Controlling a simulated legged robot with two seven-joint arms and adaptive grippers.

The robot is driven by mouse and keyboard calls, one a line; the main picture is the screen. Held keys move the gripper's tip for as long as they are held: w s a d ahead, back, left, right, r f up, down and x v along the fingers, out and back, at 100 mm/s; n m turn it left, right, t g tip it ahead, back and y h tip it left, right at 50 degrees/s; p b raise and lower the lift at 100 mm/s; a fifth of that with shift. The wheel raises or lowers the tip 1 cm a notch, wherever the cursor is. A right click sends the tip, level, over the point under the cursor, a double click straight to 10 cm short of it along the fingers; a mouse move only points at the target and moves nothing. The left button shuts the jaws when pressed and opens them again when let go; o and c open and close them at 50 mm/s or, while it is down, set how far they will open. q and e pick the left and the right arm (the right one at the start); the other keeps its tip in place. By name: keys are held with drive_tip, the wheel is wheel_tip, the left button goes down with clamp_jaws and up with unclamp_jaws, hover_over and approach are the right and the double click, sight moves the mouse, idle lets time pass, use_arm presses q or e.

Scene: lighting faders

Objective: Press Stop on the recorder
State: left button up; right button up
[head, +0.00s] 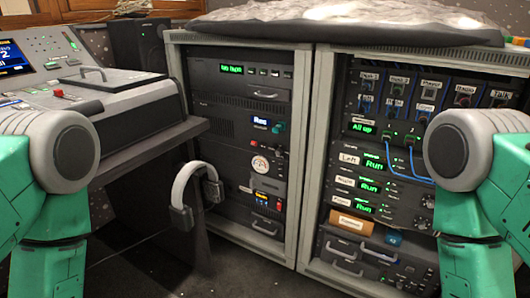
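A dark unit (225,130) in the left rack has a small lit display (261,121) that seems to read "Rec"; it looks like the recorder. Small coloured buttons (277,127), greenish and reddish, sit just right of the display. Their labels are too small to read, so I cannot tell which one is Stop. Neither gripper is in view.
A sloped control desk (120,90) stands at the left. Headphones (194,184) hang low before the left rack (297,140). The right rack (318,150) has blue patch cables (412,160) and is partly hidden by my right arm. Dark floor (215,270) is open in front.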

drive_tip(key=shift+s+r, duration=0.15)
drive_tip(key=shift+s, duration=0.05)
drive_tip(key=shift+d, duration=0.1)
